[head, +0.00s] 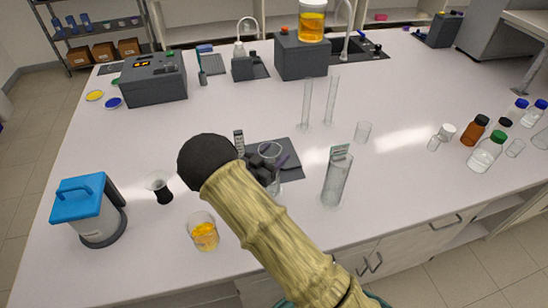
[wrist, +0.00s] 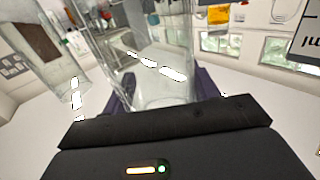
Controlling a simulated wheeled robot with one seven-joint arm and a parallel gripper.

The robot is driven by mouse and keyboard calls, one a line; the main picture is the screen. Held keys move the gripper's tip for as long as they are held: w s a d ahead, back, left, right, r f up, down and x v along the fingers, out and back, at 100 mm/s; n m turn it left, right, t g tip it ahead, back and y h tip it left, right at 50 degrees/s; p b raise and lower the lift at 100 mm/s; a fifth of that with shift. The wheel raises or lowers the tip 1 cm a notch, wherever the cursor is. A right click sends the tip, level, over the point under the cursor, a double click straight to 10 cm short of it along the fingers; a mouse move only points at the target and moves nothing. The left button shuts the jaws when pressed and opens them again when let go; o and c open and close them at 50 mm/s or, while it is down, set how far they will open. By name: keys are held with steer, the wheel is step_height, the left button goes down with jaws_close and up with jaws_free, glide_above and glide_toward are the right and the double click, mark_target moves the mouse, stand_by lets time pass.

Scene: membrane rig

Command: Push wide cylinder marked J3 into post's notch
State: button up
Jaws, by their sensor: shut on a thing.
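My gripper (head: 272,172) is at the dark base plate (head: 292,163) in the middle of the bench, its fingers shut on a clear glass cylinder (head: 270,152). In the wrist view the wide glass cylinder (wrist: 160,75) stands between the purple fingers (wrist: 165,95). No J3 mark is readable on it. Another tall glass cylinder (head: 333,183), with a small tag at its top, stands upright to the right, apart from the gripper. A small marked upright piece (head: 239,142) shows behind my arm; I cannot tell whether it is the post. No notch can be made out.
A beaker of orange liquid (head: 203,234), a dark-based flask (head: 160,188) and a blue-lidded container (head: 88,210) stand to the left. Two thin glass tubes (head: 306,103) stand behind the plate. Bottles (head: 487,151) stand far right.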

steer(key=shift+s+d, duration=0.1)
steer(key=shift+d, duration=0.05)
steer(key=shift+w+a+b, duration=0.25)
steer(key=shift+w+b, duration=0.05)
steer(key=shift+w, duration=0.15)
steer(key=shift+w+a+b, duration=0.25)
steer(key=shift+w+b, duration=0.15)
steer(key=shift+w, duration=0.4)
steer(key=shift+w+a+b, duration=0.2)
steer(key=shift+w+b, duration=0.15)
steer(key=shift+w, duration=0.5)
steer(key=shift+w+a+b, duration=0.25)
steer(key=shift+w+b, duration=0.15)
steer(key=shift+w, duration=0.5)
steer(key=shift+w+a+b, duration=0.1)
steer(key=shift+w+b, duration=0.25)
steer(key=shift+w, duration=0.15)
steer(key=o, duration=1.3)
steer(key=shift+c, duration=0.2)
steer(key=shift+a, duration=0.1)
